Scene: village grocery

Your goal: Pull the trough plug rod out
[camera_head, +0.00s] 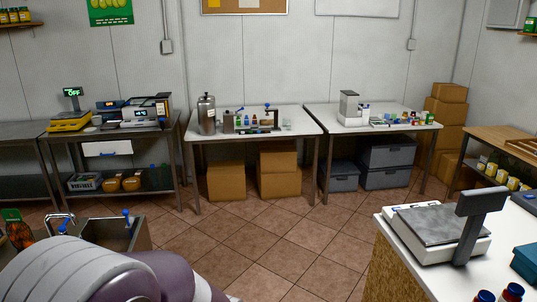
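A steel trough (143,240) stands at the lower left, its near side hidden behind a large grey and purple link of mine. A thin upright piece with a blue top (126,213) stands at the trough's right part and looks like the plug rod. Its lower end is too small to make out. A curved metal tap (60,216) with a blue part beside it is at the trough's left end. Neither of my grippers shows in this view.
A counter with a scale (440,232) and blue-capped bottles is at the lower right. Along the back wall are a steel table (40,130) and two white tables (300,122), (395,108). Cardboard boxes (280,184) sit below. The tiled floor (270,235) between is clear.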

